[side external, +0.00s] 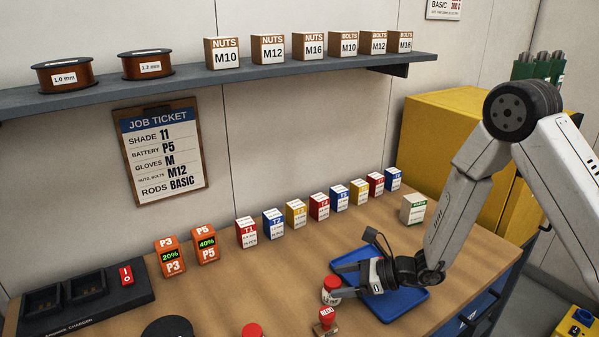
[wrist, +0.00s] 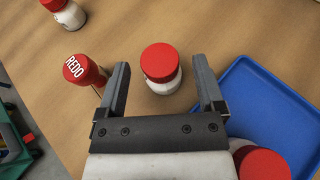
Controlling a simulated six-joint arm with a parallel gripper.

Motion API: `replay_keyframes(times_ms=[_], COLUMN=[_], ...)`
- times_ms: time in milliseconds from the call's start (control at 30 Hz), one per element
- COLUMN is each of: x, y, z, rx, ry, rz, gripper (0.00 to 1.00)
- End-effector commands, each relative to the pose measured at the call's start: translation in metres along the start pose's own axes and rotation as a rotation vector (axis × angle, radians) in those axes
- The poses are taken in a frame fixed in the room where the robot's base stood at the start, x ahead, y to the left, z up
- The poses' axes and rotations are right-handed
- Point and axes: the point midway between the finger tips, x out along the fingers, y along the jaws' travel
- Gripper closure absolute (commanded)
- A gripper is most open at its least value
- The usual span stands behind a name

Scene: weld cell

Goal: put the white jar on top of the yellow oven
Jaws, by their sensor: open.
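A white jar with a red lid (wrist: 162,70) stands on the bench between the tips of my gripper (wrist: 161,75) in the wrist view. In the side view this jar (side external: 331,291) is at the gripper's tips, partly covered by a finger. My gripper (side external: 338,279) is open, its fingers on either side of the jar with gaps showing in the wrist view. Similar red-lidded white jars stand at the wrist view's top left (wrist: 65,12) and lower right (wrist: 262,163). The yellow oven (side external: 430,135) is a large yellow box behind my arm at right.
A red-topped REDO stamp (side external: 325,321) stands close beside the jar. A blue tray (side external: 413,305) lies under my wrist. Green rod holders (side external: 540,68) stand on top of the oven at right. Several small boxes (side external: 319,206) line the wall, below a shelf (side external: 210,83).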

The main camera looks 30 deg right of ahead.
Motion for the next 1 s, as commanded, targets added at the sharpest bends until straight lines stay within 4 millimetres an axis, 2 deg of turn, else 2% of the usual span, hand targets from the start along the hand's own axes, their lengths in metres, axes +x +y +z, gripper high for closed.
replay_keyframes(times_ms=[200,433,633,1000], x=[-0.038,-0.065,-0.076,-0.077], y=[-0.001,-0.001,0.0,0.001], z=[0.001,0.0,0.0,0.0], rx=[0.001,0.0,0.0,0.0], ry=[-0.001,-0.001,0.0,0.0], rz=[-0.005,-0.003,-0.001,0.0], gripper=[0.13,0.13,0.13,0.13])
